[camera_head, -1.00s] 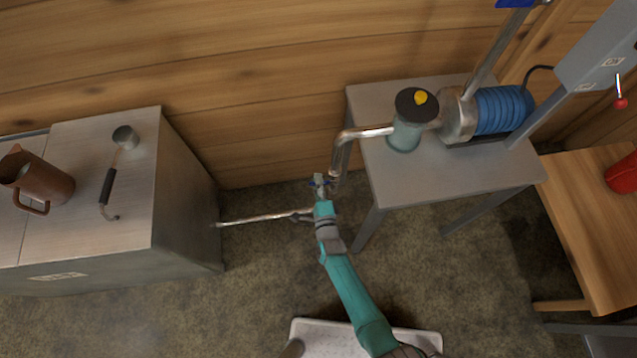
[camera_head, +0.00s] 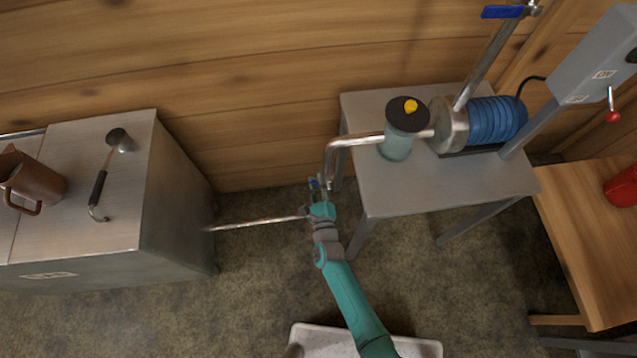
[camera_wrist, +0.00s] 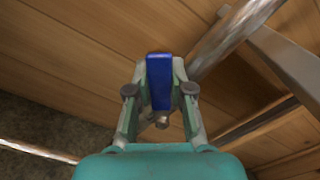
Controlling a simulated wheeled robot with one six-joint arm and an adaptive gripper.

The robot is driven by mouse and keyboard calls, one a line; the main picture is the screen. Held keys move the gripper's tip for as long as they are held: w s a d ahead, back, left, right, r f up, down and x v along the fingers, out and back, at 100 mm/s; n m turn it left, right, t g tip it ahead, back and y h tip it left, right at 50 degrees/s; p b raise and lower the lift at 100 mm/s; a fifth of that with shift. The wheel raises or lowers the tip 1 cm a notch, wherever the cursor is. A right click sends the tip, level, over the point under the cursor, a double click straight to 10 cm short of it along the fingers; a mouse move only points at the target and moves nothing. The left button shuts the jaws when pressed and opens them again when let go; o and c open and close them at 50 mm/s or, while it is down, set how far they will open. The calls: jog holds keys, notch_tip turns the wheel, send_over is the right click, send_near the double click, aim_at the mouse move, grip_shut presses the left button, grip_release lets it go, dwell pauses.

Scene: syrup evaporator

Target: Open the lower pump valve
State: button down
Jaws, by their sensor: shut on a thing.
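The lower pump valve has a blue lever handle (camera_wrist: 159,82), seen upright in the middle of the wrist view, with a brass-coloured fitting below it. My gripper (camera_head: 318,190) is at the lower end of the bent steel pipe (camera_head: 331,165), left of the pump table. In the wrist view my gripper (camera_wrist: 160,92) has a finger on each side of the blue handle and is shut on it. In the head view the handle is small and mostly hidden by my gripper, so its exact angle is hard to tell there.
A thin horizontal pipe (camera_head: 255,223) runs from the steel evaporator box (camera_head: 180,215) towards the valve. The pump table (camera_head: 450,185) carries a filter canister (camera_head: 397,146) and blue motor (camera_head: 497,120). Another blue-handled valve (camera_head: 502,12) is above.

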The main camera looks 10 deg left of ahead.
jog(key=shift+d+m, duration=0.1)
jog(key=shift+m, duration=0.2)
jog(key=c, duration=1)
grip_release()
